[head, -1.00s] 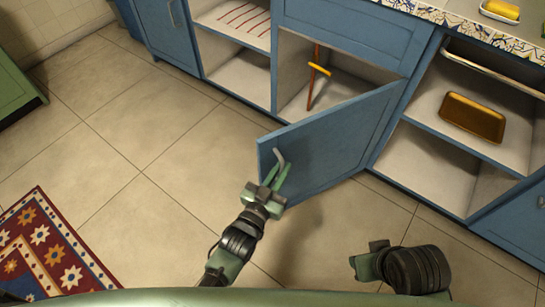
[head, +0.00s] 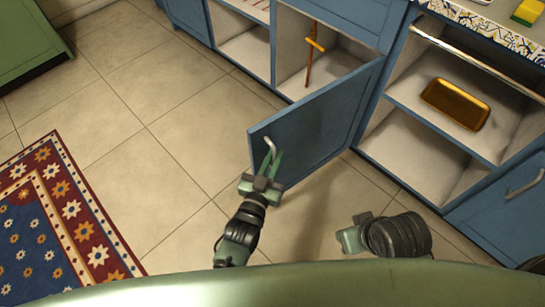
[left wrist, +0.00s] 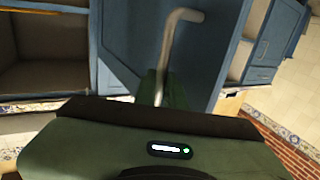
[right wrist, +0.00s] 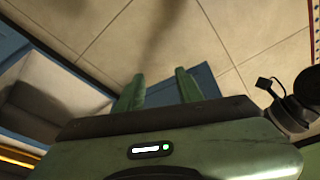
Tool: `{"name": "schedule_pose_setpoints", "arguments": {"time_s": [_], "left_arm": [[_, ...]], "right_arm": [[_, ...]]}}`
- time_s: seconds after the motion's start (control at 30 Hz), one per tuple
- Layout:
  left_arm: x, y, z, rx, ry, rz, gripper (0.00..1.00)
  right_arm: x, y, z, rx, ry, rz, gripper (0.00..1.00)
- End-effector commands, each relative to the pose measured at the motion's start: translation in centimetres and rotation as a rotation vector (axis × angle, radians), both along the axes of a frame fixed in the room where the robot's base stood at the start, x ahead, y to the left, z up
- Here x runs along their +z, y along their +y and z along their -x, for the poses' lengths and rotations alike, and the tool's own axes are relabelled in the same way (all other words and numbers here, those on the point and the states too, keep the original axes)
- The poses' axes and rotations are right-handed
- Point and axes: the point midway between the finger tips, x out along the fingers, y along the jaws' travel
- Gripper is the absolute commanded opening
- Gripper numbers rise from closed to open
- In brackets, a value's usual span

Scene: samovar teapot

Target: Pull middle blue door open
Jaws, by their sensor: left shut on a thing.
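The middle blue door (head: 318,125) stands swung out from its cabinet in the head view, so the inside of that compartment shows. Its metal handle (head: 269,147) is near the door's free edge. My left gripper (head: 271,165) is shut on this handle. In the left wrist view the handle (left wrist: 172,45) rises from between the fingers, in front of the blue door (left wrist: 205,55). My right gripper (head: 350,236) is low at the right in the head view, apart from the door. In the right wrist view its two fingers (right wrist: 160,90) are apart with nothing between them.
The opened compartment holds an orange and brown tool-like item (head: 312,50). To the right, an open shelf holds a brown tray (head: 455,103), with a metal rail (head: 470,60) above. A patterned rug (head: 65,215) lies at the left. The tiled floor (head: 150,150) between is clear.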

Motion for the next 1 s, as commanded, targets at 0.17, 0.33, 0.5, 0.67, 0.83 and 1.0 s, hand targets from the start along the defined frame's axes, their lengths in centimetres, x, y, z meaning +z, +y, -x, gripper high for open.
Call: {"name": "schedule_pose_setpoints", "arguments": {"time_s": [0.17, 0.33, 0.5, 0.67, 0.83, 1.0], "left_arm": [[0.3, -0.3, -0.1, -0.003, -0.006, 0.002, 0.00], [0.3, -0.3, -0.1, -0.003, -0.005, 0.001, 0.32], [0.2, -0.2, 0.0, -0.002, -0.003, 0.001, 0.32], [0.1, 0.0, 0.2, -0.001, -0.001, 0.000, 0.32], [0.1, 0.9, 2.2, -0.002, 0.002, 0.000, 0.32], [0.2, 2.1, 5.0, -0.003, 0.000, 0.000, 0.32]], "right_arm": [[0.0, 0.0, 0.0, 0.000, -0.001, -0.001, 0.36], [0.0, 0.0, 0.0, 0.000, -0.001, -0.001, 0.36], [0.0, 0.0, 0.0, 0.000, -0.001, -0.001, 0.36], [0.1, 0.0, 0.0, 0.000, -0.001, -0.001, 0.36], [0.7, 0.0, 0.0, -0.001, -0.001, -0.001, 0.36], [-1.1, 0.2, -0.8, -0.002, 0.008, -0.004, 0.36]]}}
